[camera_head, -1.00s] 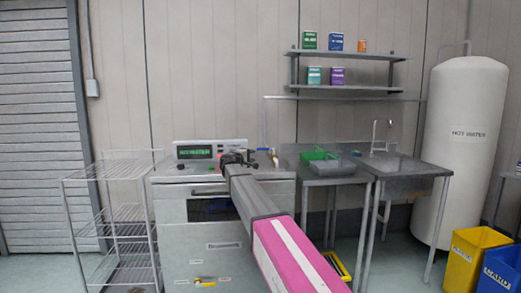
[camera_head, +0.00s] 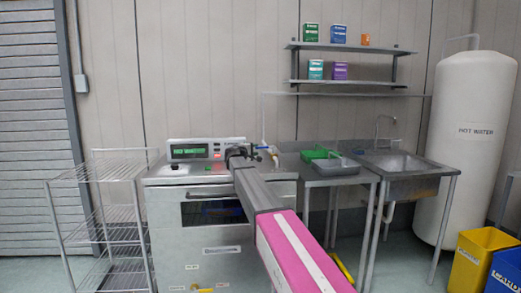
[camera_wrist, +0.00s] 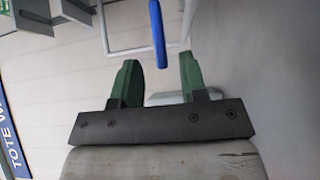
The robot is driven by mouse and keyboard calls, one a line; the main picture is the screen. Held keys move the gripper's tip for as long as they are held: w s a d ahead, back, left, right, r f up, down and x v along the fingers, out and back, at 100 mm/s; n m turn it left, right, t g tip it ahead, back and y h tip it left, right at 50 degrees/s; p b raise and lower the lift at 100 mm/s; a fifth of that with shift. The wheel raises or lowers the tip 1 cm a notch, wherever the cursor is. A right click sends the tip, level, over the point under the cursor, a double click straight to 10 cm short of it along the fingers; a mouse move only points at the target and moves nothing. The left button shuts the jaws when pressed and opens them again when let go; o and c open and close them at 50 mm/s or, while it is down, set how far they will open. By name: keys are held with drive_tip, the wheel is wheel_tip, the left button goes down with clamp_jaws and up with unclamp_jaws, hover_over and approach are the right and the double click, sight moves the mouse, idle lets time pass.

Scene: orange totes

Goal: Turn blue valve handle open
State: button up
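The blue valve handle (camera_wrist: 157,35) shows in the wrist view as a long narrow bar beside a white pipe (camera_wrist: 104,28). It is ahead of my gripper (camera_wrist: 158,78), between the lines of the two green fingers, and apart from them. The fingers are spread with nothing between them. In the head view, the blue handle (camera_head: 263,132) is small, on the wall pipe behind the machine's right side. My gripper (camera_head: 238,152) is just left of it there, dark and too small to read clearly.
A steel machine (camera_head: 165,215) with a green display (camera_head: 188,150) stands below my arm. A wire rack (camera_head: 95,175) is at left. Wall shelves (camera_head: 345,85) hang above; a hot water tank (camera_head: 470,140) stands far right.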

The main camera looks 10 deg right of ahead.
sight(260, 148)
drive_tip(key=x, duration=0.5)
drive_tip(key=shift+w+d, duration=0.25)
drive_tip(key=shift+w, duration=0.05)
drive_tip(key=shift+c, duration=0.3)
clamp_jaws()
drive_tip(key=shift+s, duration=0.1)
drive_tip(key=shift+s, duration=0.15)
